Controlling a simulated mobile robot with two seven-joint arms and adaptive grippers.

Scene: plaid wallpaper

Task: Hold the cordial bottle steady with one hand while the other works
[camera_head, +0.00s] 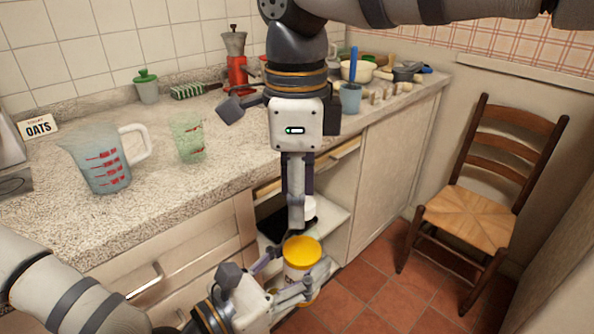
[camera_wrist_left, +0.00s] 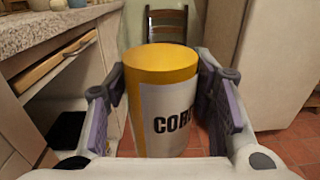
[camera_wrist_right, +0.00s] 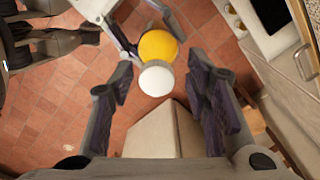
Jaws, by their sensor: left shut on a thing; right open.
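The cordial bottle (camera_wrist_left: 165,105) is a yellow cylinder with a white label whose visible letters read "COR". My left gripper (camera_head: 283,283) is shut around its sides and holds it upright in front of the cabinet; its yellow top (camera_head: 302,250) faces up. In the right wrist view the yellow top (camera_wrist_right: 158,43) is partly covered by a round white cap (camera_wrist_right: 156,78). The cap shows above the bottle in the head view, beside a finger of my right gripper (camera_head: 298,215). That gripper is open, pointing down above the bottle, with gaps between its fingers and the cap.
The counter carries a measuring jug (camera_head: 100,160), a green tumbler (camera_head: 188,137), a red moka pot (camera_head: 236,68) and a blue cup (camera_head: 350,98). An open cabinet shelf (camera_head: 330,225) lies behind the bottle. A wooden chair (camera_head: 470,215) stands at right on the tiled floor.

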